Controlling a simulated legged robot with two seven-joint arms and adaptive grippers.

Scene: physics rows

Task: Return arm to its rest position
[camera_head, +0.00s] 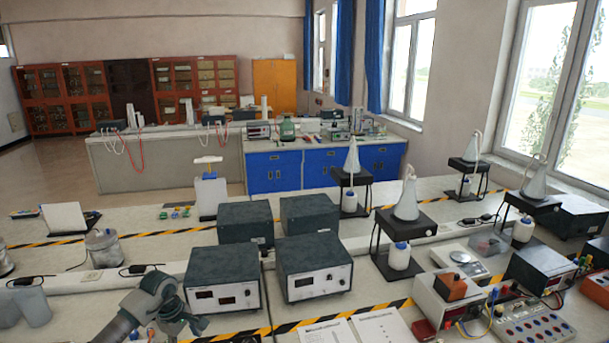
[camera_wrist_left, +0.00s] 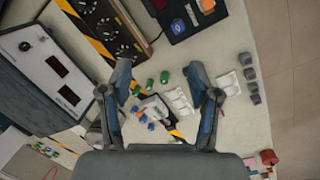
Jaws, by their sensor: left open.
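My left arm comes in at the bottom left of the head view, with its left gripper (camera_head: 180,318) over the front of the bench, left of a dark meter box with displays (camera_head: 222,278). In the left wrist view the two fingers of the left gripper (camera_wrist_left: 160,82) stand wide apart with nothing between the tips. Below them lie small green cylinders (camera_wrist_left: 164,77) and small blue parts (camera_wrist_left: 151,126) on the pale bench top. My right arm and right gripper are not in view.
A second meter box (camera_head: 314,274) stands right of the first. White papers (camera_head: 383,327) lie at the front edge. Stands with conical flasks (camera_head: 406,204) and a red-and-white instrument (camera_head: 446,303) fill the right. A glass beaker (camera_head: 103,248) stands at the left.

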